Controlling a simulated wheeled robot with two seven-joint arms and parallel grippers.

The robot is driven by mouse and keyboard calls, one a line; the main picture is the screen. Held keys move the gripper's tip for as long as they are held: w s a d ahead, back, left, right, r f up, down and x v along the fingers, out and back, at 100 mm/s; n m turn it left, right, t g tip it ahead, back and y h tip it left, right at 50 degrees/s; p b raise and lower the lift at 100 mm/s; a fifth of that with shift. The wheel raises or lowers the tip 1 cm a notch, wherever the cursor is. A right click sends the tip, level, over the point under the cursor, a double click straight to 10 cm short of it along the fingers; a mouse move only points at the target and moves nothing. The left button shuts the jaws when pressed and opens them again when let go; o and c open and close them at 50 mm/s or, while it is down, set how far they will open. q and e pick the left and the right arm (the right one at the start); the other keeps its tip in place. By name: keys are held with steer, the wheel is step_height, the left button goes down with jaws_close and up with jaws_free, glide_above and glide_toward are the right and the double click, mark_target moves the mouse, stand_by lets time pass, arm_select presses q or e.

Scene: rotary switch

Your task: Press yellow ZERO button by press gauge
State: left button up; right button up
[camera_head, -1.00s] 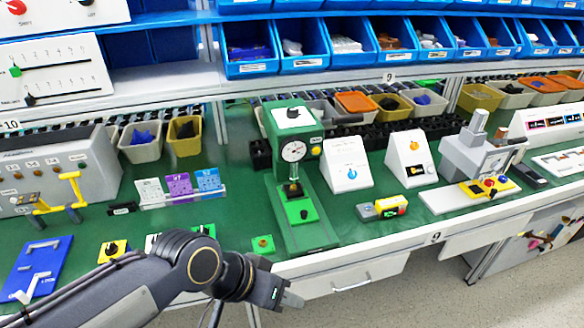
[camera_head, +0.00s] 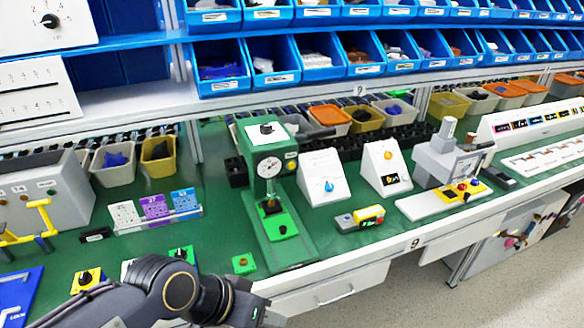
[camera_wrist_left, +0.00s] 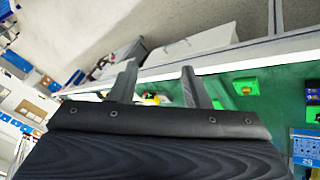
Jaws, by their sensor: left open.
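The green press (camera_head: 285,245) stands on the green bench top near the middle of the head view. Its round white gauge (camera_head: 269,167) faces me on the upper part. A small yellow button (camera_head: 291,166) sits just right of the gauge; its lettering is too small to read. My left gripper (camera_head: 268,317) is at the bottom edge of the head view, in front of and below the press, well apart from the button. In the left wrist view its two fingers (camera_wrist_left: 158,75) are spread with nothing between them. My right gripper is not in view.
A small green box (camera_head: 244,263) lies left of the press base. Blue bins (camera_head: 298,58) fill the shelf above. The bench front edge runs below the press.

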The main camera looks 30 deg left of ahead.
arm_select(q)
jaws_close()
stand_by(1.5)
